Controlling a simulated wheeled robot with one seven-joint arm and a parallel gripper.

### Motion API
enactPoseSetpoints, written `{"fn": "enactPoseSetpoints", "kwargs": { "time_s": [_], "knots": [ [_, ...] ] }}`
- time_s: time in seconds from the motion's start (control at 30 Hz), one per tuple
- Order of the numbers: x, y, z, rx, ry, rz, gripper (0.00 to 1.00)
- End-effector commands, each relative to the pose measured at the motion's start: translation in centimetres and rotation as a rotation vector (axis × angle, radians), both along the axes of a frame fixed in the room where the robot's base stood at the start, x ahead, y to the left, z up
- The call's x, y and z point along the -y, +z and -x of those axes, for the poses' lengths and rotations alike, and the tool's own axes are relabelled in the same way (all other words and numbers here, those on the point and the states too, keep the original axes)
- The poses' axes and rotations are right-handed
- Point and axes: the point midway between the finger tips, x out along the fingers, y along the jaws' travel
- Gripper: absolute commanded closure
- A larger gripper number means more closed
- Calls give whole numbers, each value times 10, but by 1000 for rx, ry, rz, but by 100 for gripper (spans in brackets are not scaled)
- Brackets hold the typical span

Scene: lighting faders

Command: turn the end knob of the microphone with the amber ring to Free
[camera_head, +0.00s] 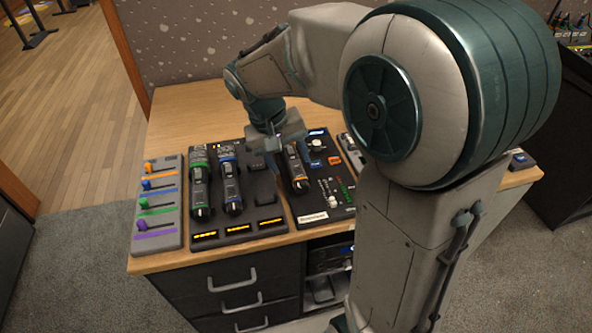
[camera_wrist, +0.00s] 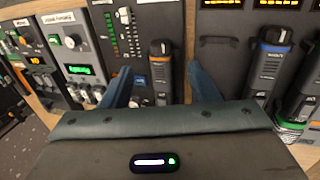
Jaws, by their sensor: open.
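The microphone with the amber ring (camera_head: 297,173) is a dark cylinder lying on a black panel, right of the blue- and green-ringed ones. In the wrist view the amber-ringed microphone (camera_wrist: 160,68) shows between my two fingers, its dark end pointing up the picture. My gripper (camera_head: 283,142) hangs over the far part of this microphone, partly hiding it. In the wrist view my gripper (camera_wrist: 161,76) has its fingers apart, one on each side of the microphone's body; I cannot tell whether either touches. The end knob's setting and any Free label are too small to read.
The blue-ringed microphone (camera_head: 231,188) and green-ringed microphone (camera_head: 200,190) lie to the left. A grey fader panel (camera_head: 158,205) sits at the left edge of the wooden desk (camera_head: 190,105). Small knobs and lit buttons lie close right of the amber-ringed microphone. The desk's back left is clear.

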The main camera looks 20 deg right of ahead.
Motion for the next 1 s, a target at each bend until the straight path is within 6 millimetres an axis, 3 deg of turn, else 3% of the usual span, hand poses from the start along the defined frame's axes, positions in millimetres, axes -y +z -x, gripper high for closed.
{"fn": "enactPoseSetpoints", "kwargs": {
  "time_s": [0.1, 0.23, 0.67, 0.77, 1.0],
  "knots": [
    [-6, 20, 0, 2, 1, 0, 46],
    [-9, 30, 0, 0, -1, 0, 46],
    [-8, 33, 2, 0, -1, -4, 46],
    [-3, 33, 13, 8, 1, -24, 46],
    [21, 25, 75, 63, 15, -152, 46]
  ]
}}
